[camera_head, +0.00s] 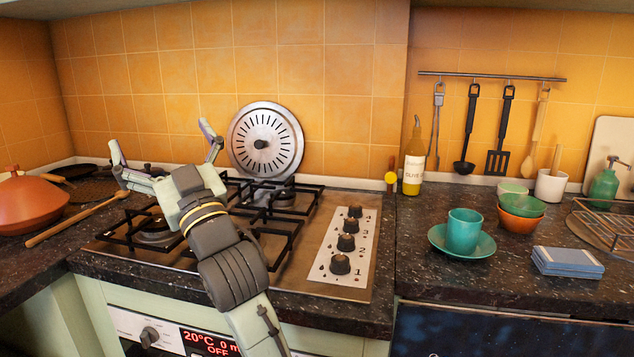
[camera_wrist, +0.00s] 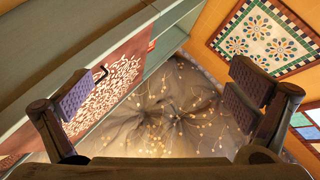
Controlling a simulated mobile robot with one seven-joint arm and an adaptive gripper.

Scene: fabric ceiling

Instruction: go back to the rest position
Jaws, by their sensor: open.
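My gripper (camera_head: 163,150) is raised above the left part of the gas hob in the head view. Its two fingers are spread wide and point up and away, with nothing between them. In the wrist view my gripper (camera_wrist: 165,108) also shows open and empty, its padded fingers at the left and right sides. Beyond the fingers, the wrist view shows a fabric ceiling (camera_wrist: 165,105) with small lights. My arm crosses in front of the hob (camera_head: 305,235) and hides part of it.
A round metal lid (camera_head: 266,140) leans on the tiles behind the hob. An orange tagine (camera_head: 30,205) and a wooden spoon (camera_head: 75,222) lie left.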

